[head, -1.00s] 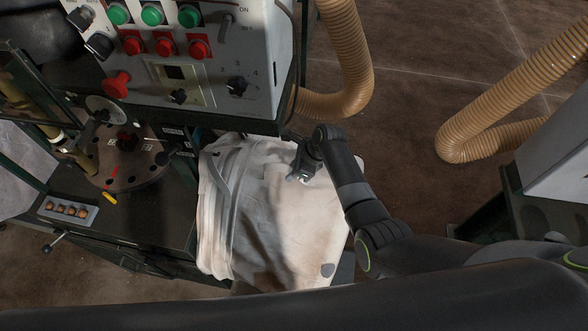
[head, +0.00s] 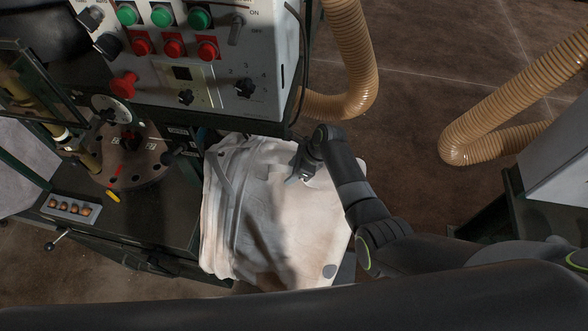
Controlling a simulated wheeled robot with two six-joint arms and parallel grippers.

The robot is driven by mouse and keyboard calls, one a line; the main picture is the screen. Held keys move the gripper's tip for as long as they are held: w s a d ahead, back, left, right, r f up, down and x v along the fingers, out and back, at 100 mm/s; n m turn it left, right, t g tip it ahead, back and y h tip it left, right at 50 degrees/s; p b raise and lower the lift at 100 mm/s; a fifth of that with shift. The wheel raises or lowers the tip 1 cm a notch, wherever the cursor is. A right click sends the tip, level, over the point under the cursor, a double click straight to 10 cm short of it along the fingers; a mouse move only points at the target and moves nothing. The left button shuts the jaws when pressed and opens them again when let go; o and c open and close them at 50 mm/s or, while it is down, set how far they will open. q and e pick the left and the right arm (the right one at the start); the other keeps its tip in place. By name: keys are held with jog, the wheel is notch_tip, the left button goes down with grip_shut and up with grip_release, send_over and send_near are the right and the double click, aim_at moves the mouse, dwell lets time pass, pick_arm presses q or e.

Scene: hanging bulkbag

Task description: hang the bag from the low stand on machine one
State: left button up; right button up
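The bag (head: 270,220) is a large off-white fabric bag with grey straps along its left side. It sits beside the machine (head: 205,65), just below the control panel's lower right corner. The low stand cannot be made out for certain. My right gripper (head: 297,177) is over the upper right part of the bag, its fingertips at or close to the fabric. Whether it is shut on the bag cannot be told. My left gripper is not in view.
The panel carries green and red buttons and black knobs. A round plate (head: 130,155) with a red pointer sits on the machine's bench. Ribbed tan hoses (head: 350,60) run at the upper middle and right. Brown floor (head: 420,90) is open between them.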

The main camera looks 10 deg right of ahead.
jog(key=shift+s+d+f, duration=0.15)
jog(key=shift+s+d, duration=0.05)
jog(key=shift+d, duration=0.05)
jog(key=shift+d+r, duration=0.25)
jog(key=shift+r, duration=0.05)
jog(key=v, duration=1.7)
jog(key=s+d+f+n+t+h, duration=0.1)
jog(key=s+d+f+n+h, duration=0.15)
jog(key=s+d+n, duration=0.35)
jog(key=s+d+f+n+t+h, duration=0.1)
jog(key=s+d+f+n, duration=0.25)
jog(key=s, duration=0.45)
jog(key=s+d+r+n+h, duration=0.1)
jog(key=s+d+n+h, duration=0.1)
jog(key=s+d+n, duration=0.35)
jog(key=s+d+r+n+h, duration=0.1)
jog(key=s+d+n+h, duration=0.1)
jog(key=s+n, duration=0.6)
notch_tip(320, 180, down, 31)
jog(key=s+d+m+g+b, duration=0.1)
jog(key=s+d+m+b, duration=0.15)
jog(key=b, duration=0.35)
jog(key=s+a+f+g+y+b, duration=0.1)
jog(key=s+a+f+b, duration=0.1)
jog(key=s+f, duration=1.3)
notch_tip(320, 180, down, 3)
jog(key=shift+f+b, duration=0.15)
jog(key=shift+b, duration=0.55)
